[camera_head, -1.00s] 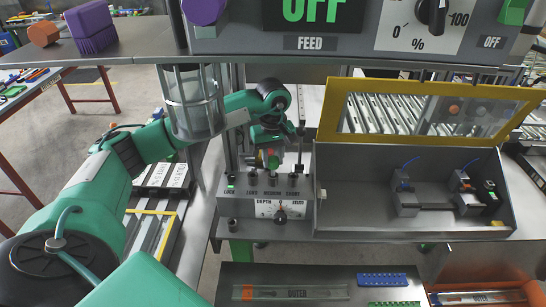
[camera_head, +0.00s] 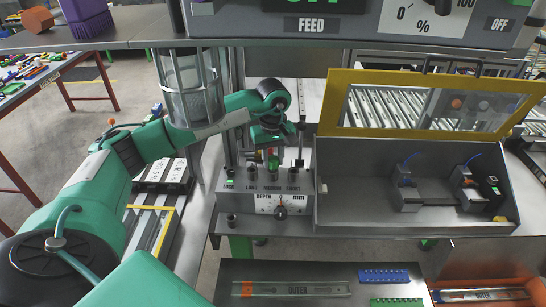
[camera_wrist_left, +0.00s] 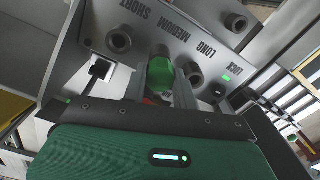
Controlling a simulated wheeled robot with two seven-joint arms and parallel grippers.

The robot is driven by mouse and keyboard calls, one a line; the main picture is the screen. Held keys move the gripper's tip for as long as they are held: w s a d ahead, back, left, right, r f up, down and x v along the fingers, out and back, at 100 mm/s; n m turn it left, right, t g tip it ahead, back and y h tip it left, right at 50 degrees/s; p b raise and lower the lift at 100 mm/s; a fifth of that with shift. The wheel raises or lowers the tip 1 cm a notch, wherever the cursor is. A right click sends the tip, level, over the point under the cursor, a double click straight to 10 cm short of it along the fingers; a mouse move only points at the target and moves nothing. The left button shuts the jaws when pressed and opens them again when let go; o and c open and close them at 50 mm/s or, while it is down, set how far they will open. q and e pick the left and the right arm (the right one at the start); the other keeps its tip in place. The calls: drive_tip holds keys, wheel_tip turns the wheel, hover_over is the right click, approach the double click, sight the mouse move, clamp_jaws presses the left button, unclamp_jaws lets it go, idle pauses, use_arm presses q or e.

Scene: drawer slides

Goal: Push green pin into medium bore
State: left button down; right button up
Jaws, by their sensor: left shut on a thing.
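In the left wrist view the green pin (camera_wrist_left: 160,74) shows end-on between the two fingers, over the medium bore (camera_wrist_left: 160,50). How far it sits in the bore I cannot tell. My right gripper is out of view.
A depth dial (camera_head: 281,213) is on the block's front. A grey bin with a raised yellow-framed lid (camera_head: 333,100) stands at the right. A glass cylinder (camera_head: 192,95) stands left of the block. A tray with strips (camera_head: 235,272) lies below.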

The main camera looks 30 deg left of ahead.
sight(273, 159)
use_arm(q)
drive_tip(key=shift+f, duration=0.25)
drive_tip(key=c, duration=1)
unclamp_jaws()
drive_tip(key=shift+r+p, duration=0.95)
drive_tip(key=shift+r, duration=1.55)
